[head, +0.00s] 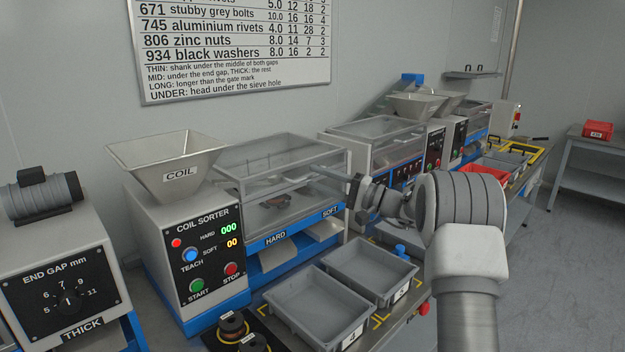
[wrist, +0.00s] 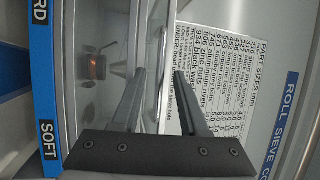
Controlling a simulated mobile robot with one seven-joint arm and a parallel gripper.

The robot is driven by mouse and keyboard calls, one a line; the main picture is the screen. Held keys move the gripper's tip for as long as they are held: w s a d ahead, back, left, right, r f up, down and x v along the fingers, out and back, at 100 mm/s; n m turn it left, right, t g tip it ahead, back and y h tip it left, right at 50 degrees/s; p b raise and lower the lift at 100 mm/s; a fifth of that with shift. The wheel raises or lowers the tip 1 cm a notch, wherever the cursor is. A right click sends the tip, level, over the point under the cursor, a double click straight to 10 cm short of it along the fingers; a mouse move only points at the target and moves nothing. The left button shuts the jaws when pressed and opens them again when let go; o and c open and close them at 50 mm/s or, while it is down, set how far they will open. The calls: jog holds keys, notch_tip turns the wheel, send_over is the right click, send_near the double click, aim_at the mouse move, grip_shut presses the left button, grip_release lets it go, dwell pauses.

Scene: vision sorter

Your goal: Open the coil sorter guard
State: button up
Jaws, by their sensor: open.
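The coil sorter (head: 205,255) has a steel hopper marked COIL, a black control panel and a blue base. Its guard (head: 285,150) is a clear, framed cover over the sorting bay and appears down. My gripper (head: 352,188) is at the guard's front right side, above the SOFT label. In the wrist view my gripper (wrist: 160,75) is open, its two dark fingers pointing toward the guard. A clear, pale-edged part of the guard (wrist: 164,45) runs between or just beyond the fingertips; I cannot tell whether they touch it. The gripper's far side is hidden in the head view.
Two grey trays (head: 283,299) stand on the bench before the sorter, with dark spools (head: 232,327) at their left. The END GAP machine (head: 62,285) is at the left. Another sorter with a clear cover (head: 378,129) stands close behind my gripper.

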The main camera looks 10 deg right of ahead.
jog(key=shift+x, duration=1)
grip_shut()
dwell(0.8)
